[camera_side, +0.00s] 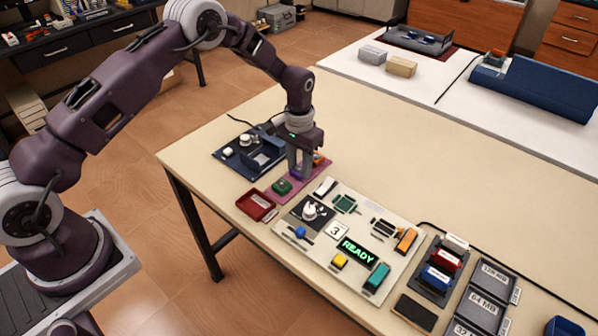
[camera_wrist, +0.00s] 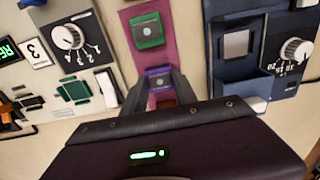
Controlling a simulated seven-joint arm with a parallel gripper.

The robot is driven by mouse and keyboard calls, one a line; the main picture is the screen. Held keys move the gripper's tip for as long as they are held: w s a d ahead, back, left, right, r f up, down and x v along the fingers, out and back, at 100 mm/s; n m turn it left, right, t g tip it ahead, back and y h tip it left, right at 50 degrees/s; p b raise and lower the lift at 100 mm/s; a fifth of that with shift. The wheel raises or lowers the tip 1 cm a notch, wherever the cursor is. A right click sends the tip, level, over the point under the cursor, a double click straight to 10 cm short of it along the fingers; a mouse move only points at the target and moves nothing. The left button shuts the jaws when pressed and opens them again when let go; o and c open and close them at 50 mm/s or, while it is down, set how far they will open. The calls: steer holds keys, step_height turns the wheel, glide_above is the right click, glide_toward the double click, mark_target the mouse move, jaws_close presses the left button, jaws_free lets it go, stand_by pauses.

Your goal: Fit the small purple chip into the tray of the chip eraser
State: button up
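The small purple chip (camera_wrist: 158,77) lies on the pink mat (camera_wrist: 183,40), between a green chip (camera_wrist: 148,30) and an orange chip (camera_wrist: 164,99). My gripper (camera_wrist: 159,82) points down at the mat with one finger on each side of the purple chip. I cannot tell whether the fingers touch it. In the side view my gripper (camera_side: 299,173) is low over the mat and mostly hides the purple chip. The dark blue chip eraser (camera_side: 262,152) stands just left of the mat there; in the wrist view the eraser (camera_wrist: 252,88) is at right, with a pale square recess and a dial.
A red tray (camera_side: 256,204) sits in front of the mat. A pale panel (camera_side: 318,262) with a dial, buttons and a READY display lies to the right. Dark modules (camera_side: 483,301) stand at the front right. The table behind my gripper is clear.

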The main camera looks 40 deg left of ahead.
mark_target(299, 168)
steer(key=shift+c, duration=1)
steer(key=shift+r, duration=3.25)
steer(key=o, duration=0.5)
steer(key=shift+a, duration=0.1)
steer(key=c, duration=0.4)
steer(key=a, duration=0.4)
steer(key=s+a, duration=0.1)
steer(key=a, duration=0.3)
steer(key=s+a+r, duration=0.1)
steer(key=a, duration=0.2)
steer(key=shift+s+a, duration=0.15)
steer(key=shift+a, duration=0.25)
steer(key=shift+c, duration=0.2)
steer(key=shift+f, duration=2.95)
steer(key=shift+f, duration=0.65)
steer(key=o, duration=1.2)
steer(key=shift+o, duration=0.3)
